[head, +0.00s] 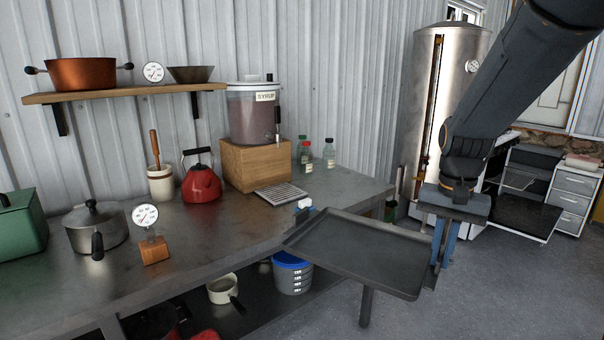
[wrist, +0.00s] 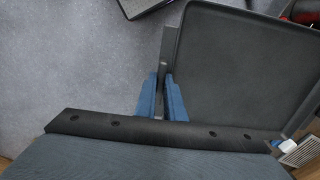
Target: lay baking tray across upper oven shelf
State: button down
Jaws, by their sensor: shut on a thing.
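The dark grey baking tray (head: 358,252) is held level in front of the steel counter's right end. My gripper (head: 438,252) is shut on the tray's right edge. In the wrist view my two blue fingers (wrist: 160,95) close on the tray's side rim, and the tray (wrist: 240,65) extends to the right. The open oven (head: 520,178) stands at the far right, apart from the tray, with a wire shelf showing inside and its dark door (head: 525,215) folded down. My arm hides part of the oven, and I cannot clearly tell its shelf levels.
The steel counter (head: 225,235) carries a red kettle (head: 201,184), a syrup dispenser (head: 253,115) and several bottles, close to the tray's left side. A tall metal tank (head: 420,90) stands behind my gripper. White drawers (head: 573,190) flank the oven. Grey floor is open at lower right.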

jog(key=a+f+n, duration=0.3)
jog(key=a+f, duration=0.2)
jog(key=f, duration=0.8)
jog(key=w+a+f+n, duration=0.1)
jog(key=a+f+n, duration=0.2)
jog(key=f, duration=1)
jog(key=shift+w+a+f+n, duration=0.3)
jog(key=shift+a+n, duration=0.1)
jog(key=shift+a, duration=0.7)
jog(key=shift+r, duration=0.15)
